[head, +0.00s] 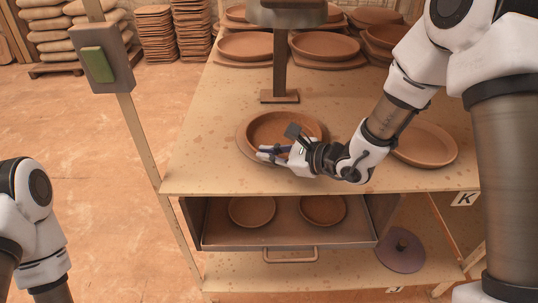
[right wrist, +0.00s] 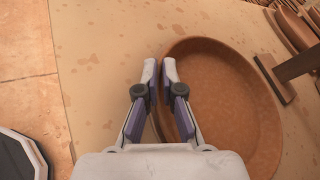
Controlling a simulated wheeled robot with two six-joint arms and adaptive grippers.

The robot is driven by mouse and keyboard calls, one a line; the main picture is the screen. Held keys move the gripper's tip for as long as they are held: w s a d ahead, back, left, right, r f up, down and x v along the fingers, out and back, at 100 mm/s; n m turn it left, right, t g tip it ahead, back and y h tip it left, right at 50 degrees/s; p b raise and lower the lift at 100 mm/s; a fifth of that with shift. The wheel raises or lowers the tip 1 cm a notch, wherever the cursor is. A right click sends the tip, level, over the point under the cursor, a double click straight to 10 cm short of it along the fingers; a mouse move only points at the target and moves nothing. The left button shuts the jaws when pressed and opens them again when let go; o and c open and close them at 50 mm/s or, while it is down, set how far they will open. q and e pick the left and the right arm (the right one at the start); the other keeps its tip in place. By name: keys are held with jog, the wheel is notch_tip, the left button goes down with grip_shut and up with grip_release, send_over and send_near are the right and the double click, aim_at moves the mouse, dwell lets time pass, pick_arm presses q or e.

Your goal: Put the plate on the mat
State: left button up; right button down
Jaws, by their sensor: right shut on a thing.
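A round brown plate (head: 285,128) with a raised rim lies on the upper worktop, in front of a post. My right gripper (head: 268,153) is at its near left rim. In the right wrist view the two fingers (right wrist: 160,75) are close together with the rim of the plate (right wrist: 225,110) between them. I cannot tell whether the plate is lifted. I cannot make out a separate mat; a paler ring shows around the plate, and I cannot tell whether it is rim or something beneath. My left arm shows at lower left, its gripper out of view.
Another brown plate (head: 428,146) lies on the worktop to the right, partly behind my arm. A post (head: 280,75) stands behind the held plate. Below, an open drawer (head: 290,240) holds two plates. A dark disc (head: 402,252) lies on the lower shelf. The worktop's left part is clear.

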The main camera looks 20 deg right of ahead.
jog(key=shift+a, duration=0.1)
jog(key=c, duration=1.3)
grip_release()
jog(key=shift+s, duration=0.1)
jog(key=shift+r, duration=0.2)
jog(key=v, duration=1)
jog(key=shift+s+d+r, duration=0.1)
jog(key=shift+d+r, duration=0.05)
jog(key=shift+d, duration=0.2)
jog(key=shift+s+d+r, duration=0.1)
jog(key=shift+s+d, duration=0.25)
jog(key=shift+s, duration=0.25)
